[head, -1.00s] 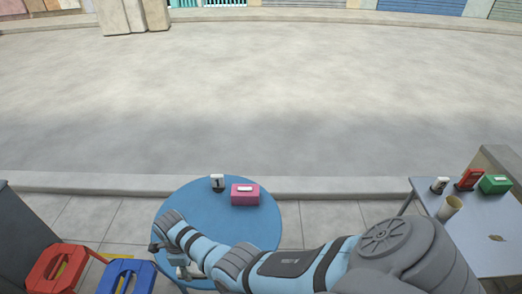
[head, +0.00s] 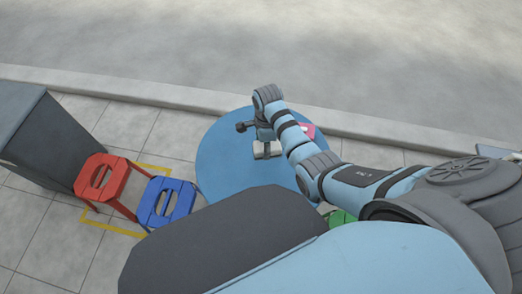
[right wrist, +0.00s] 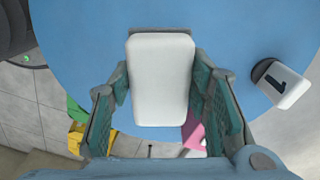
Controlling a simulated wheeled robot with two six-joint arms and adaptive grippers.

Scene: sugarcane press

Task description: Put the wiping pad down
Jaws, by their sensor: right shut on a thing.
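The wiping pad is a white block with rounded edges (right wrist: 160,80), seen between the fingers of my right gripper (right wrist: 158,84) in the right wrist view. The gripper is shut on it. In the head view, my right gripper (head: 266,150) is over the blue round table (head: 225,170), with pale parts of the pad showing beside its fingers. I cannot tell whether the pad touches the tabletop. My left gripper is not in view.
A pink box (head: 308,130) is partly hidden behind my right arm. Red (head: 101,178) and blue (head: 165,202) stools stand left of the table. The table's left side is clear.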

